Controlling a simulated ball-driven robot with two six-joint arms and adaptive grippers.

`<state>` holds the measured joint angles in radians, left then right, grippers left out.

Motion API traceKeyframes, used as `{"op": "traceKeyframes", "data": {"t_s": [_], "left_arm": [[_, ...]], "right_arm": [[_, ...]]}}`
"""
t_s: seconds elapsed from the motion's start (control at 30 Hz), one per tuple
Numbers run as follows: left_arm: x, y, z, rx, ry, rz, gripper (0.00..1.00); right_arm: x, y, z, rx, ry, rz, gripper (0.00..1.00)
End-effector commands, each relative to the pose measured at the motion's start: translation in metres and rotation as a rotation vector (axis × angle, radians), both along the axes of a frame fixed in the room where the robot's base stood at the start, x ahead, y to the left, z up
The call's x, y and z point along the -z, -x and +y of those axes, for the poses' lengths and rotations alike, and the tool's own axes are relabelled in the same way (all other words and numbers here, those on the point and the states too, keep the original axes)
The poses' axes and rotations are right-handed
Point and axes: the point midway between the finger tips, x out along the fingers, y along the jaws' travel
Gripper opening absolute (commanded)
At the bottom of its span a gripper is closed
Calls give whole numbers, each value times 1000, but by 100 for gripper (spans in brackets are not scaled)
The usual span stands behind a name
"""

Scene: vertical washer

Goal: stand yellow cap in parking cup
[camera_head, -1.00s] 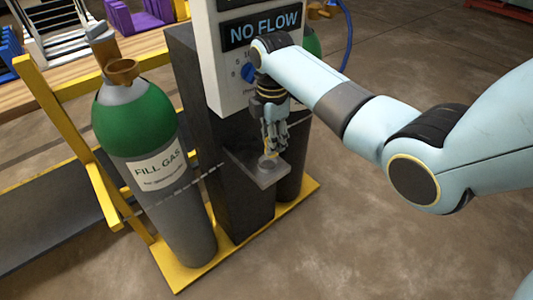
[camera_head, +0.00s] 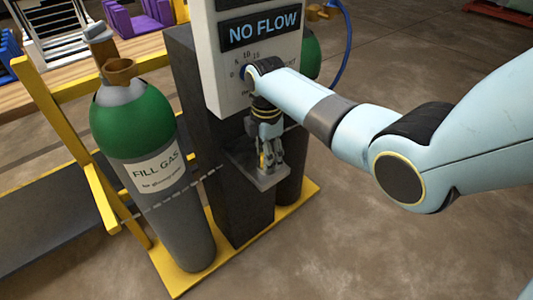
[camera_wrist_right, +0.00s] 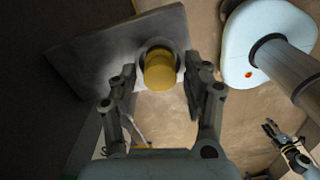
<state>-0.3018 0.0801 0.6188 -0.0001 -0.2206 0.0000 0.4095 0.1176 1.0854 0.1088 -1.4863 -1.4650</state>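The yellow cap (camera_wrist_right: 160,72) shows in the right wrist view, inside the round grey rim of the parking cup (camera_wrist_right: 150,44). The cup is on a flat metal shelf (camera_wrist_right: 100,50). How deep the cap sits is hidden. My right gripper (camera_wrist_right: 160,75) has one finger on each side of the cap, with gaps visible on both sides, so it looks open. In the head view my right gripper (camera_head: 267,166) points down over the shelf (camera_head: 272,181) and hides most of the cup. What looks like my left gripper (camera_wrist_right: 272,128) is small at the right wrist view's lower right.
The NO FLOW panel (camera_head: 259,28) and its dark post (camera_head: 190,85) stand right behind my right wrist. A green and grey FILL GAS cylinder (camera_head: 135,120) stands left. A yellow base (camera_head: 178,275) lies below. The floor to the right is open.

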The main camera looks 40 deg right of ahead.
Motion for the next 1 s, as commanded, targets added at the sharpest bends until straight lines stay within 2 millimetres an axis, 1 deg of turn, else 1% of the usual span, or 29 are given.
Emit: {"op": "traceKeyframes", "data": {"t_s": [0.27,0.37,0.47,0.7,0.8,0.9,1.0], "left_arm": [[0,-1,0,0,0,-2,40],[-3,-2,0,0,0,-3,40],[-7,-3,0,0,0,-5,40],[-17,-5,0,1,0,-8,40],[-19,-5,0,1,0,-8,40],[-19,-5,0,1,0,-8,40],[-20,-5,0,1,0,-8,40]], "right_arm": [[-1,0,0,0,0,0,54],[-7,0,0,0,0,-2,54],[-23,-1,0,0,0,-3,54],[-78,-1,0,0,2,-4,54],[-98,-1,0,0,0,-3,54],[-111,-1,0,0,0,-2,54],[-120,-1,0,0,0,-1,54]]}}
